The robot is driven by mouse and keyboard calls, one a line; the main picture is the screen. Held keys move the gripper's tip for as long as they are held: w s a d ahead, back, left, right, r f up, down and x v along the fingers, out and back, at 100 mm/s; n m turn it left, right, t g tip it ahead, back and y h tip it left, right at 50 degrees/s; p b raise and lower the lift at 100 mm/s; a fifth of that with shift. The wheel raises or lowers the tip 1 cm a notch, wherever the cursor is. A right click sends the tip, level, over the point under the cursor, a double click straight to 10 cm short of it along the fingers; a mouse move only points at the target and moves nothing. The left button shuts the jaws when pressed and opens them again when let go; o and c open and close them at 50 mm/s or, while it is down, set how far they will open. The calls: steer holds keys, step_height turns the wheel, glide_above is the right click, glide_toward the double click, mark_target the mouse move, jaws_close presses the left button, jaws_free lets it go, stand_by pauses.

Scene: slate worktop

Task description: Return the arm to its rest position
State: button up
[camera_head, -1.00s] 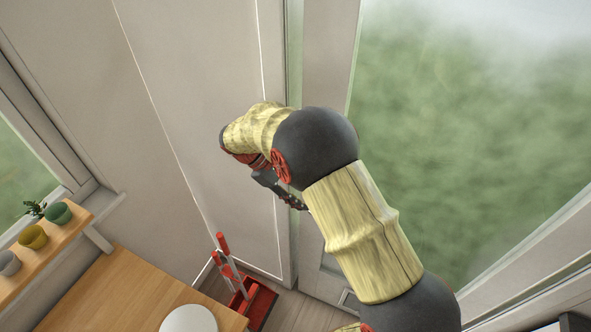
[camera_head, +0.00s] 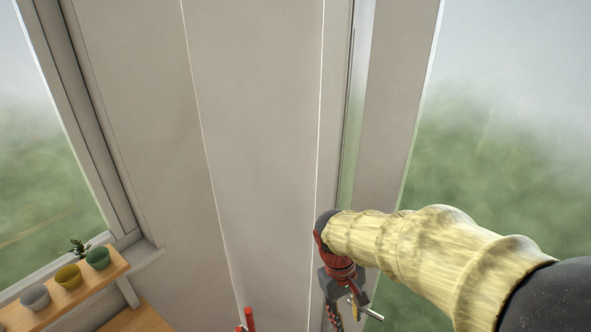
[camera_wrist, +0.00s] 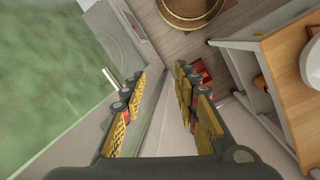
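My gripper (camera_head: 345,300) hangs at the end of my arm, in front of the wall and window frame, in the lower middle of the head view. In the wrist view my gripper (camera_wrist: 158,120) shows its two yellow-padded fingers wide apart with nothing between them. Below the fingers are the wall, the window edge and the floor, some way off. My arm reaches in from the lower right of the head view.
A wooden shelf (camera_head: 22,318) with small pots, including a green pot (camera_head: 97,258), is at lower left. The wrist view shows a wooden-topped cabinet (camera_wrist: 290,75) at right, a round basket (camera_wrist: 190,12) and a red stand (camera_wrist: 200,72) on the floor.

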steer(key=s+d+r+m+t+y+b, duration=0.1)
steer(key=s+d+r+m+t+b, duration=0.1)
steer(key=s, duration=0.4)
steer(key=s+d+r+m+t+y+b, duration=0.1)
steer(key=s+d+r+m+t+b, duration=0.1)
steer(key=s+d+r+t+b, duration=0.2)
steer(key=shift+s+d+r+m+t+b, duration=0.35)
steer(key=shift+s+r+b, duration=0.2)
steer(key=shift+s, duration=0.55)
